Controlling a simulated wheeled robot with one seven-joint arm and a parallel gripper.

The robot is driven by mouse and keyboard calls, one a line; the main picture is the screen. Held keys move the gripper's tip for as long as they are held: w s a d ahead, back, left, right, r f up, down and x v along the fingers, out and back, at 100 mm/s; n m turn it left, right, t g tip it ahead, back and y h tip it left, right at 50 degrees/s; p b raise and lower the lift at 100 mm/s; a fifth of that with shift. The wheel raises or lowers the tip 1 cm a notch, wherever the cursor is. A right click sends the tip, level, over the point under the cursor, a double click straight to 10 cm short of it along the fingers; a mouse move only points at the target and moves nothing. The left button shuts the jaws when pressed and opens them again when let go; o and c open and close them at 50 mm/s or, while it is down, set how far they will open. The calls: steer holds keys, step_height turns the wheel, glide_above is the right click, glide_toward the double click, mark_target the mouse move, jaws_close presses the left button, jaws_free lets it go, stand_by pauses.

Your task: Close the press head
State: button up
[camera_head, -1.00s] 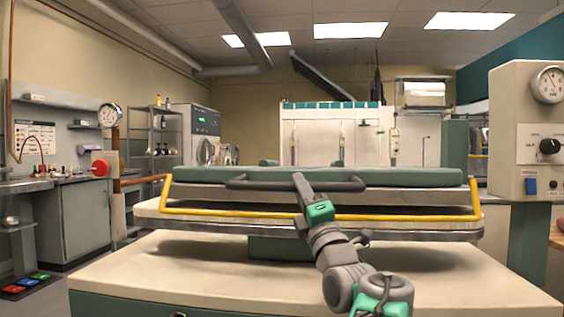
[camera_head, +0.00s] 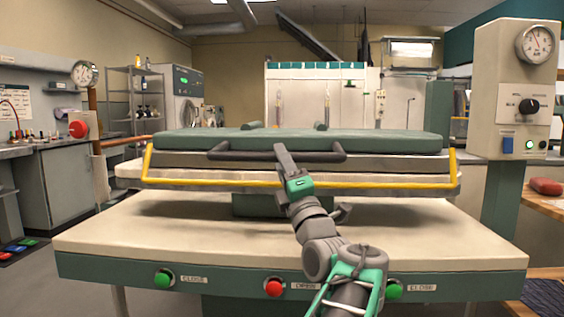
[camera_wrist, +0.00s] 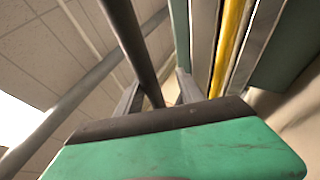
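The press head (camera_head: 400,145) is a flat slab with a green top and a grey underside. It lies level over the cream lower board (camera_head: 130,172), with little or no gap visible between them. A dark handle bar (camera_head: 240,155) runs along its front, and a yellow guard rail (camera_head: 220,183) runs below. My gripper (camera_head: 282,155) reaches the middle of the handle. In the wrist view my two fingers (camera_wrist: 158,92) stand on either side of the dark bar (camera_wrist: 128,35). A gap shows beside the right finger; contact at the left finger is unclear.
The cream table (camera_head: 120,225) has green buttons (camera_head: 165,279) marked close and a red button (camera_head: 273,287) on its front edge. A control box with a gauge (camera_head: 515,95) stands at right. A bench with sinks and bottles (camera_head: 60,145) is at left.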

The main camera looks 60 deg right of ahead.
steer(key=shift+s+a+r, duration=0.1)
steer(key=shift+r, duration=0.05)
steer(key=v, duration=0.7)
steer(key=shift+s+f, duration=0.2)
steer(key=shift+f, duration=0.05)
steer(key=shift+w+a+r, duration=0.1)
steer(key=shift+a, duration=0.05)
